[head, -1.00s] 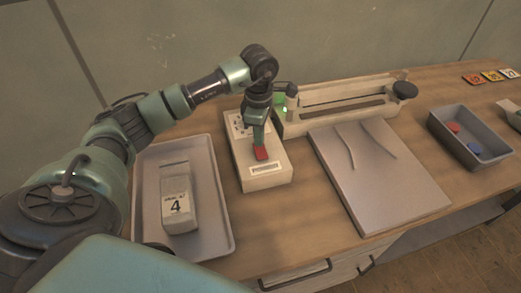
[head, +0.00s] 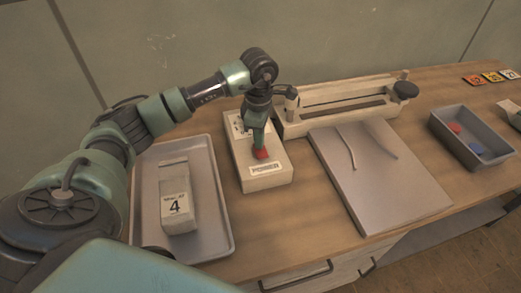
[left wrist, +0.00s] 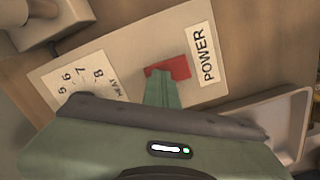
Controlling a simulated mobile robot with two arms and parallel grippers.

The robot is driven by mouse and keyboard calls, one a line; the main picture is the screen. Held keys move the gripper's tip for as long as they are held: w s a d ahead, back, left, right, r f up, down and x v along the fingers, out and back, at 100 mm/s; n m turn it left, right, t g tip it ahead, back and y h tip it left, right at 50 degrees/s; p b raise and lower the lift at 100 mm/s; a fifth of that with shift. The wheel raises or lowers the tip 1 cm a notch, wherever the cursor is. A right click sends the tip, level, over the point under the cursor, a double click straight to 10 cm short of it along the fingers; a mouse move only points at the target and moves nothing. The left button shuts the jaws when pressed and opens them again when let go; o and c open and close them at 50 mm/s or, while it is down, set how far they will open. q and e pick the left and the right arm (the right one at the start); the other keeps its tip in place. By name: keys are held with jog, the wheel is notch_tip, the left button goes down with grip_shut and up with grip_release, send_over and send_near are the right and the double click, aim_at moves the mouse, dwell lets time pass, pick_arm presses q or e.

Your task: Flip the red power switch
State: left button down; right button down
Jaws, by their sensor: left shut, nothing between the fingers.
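The red power switch (head: 261,154) sits on a cream control box (head: 266,181) on the table, beside a label reading POWER. It also shows in the left wrist view (left wrist: 178,67), partly covered by the fingertips. My left gripper (head: 258,147) points down at the switch, with its fingers shut and empty. Its tips are at or against the switch; exact contact is hard to tell. In the left wrist view the shut fingers (left wrist: 160,80) overlap the switch's near edge. My right gripper is not in view.
A grey tray (head: 226,228) holding a block labelled 4 (head: 176,200) is left of the box. A long cream device with a slot (head: 340,103) stands behind it, and a grey plate (head: 375,190) lies right. A bin (head: 456,151) stands farther right.

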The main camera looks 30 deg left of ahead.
pick_arm(q)
jog(key=shift+w+r+p, duration=0.1)
jog(key=shift+r+p, duration=0.5)
jog(key=shift+r, duration=0.15)
jog(key=shift+r+p, duration=1.45)
jog(key=shift+r, duration=1.2)
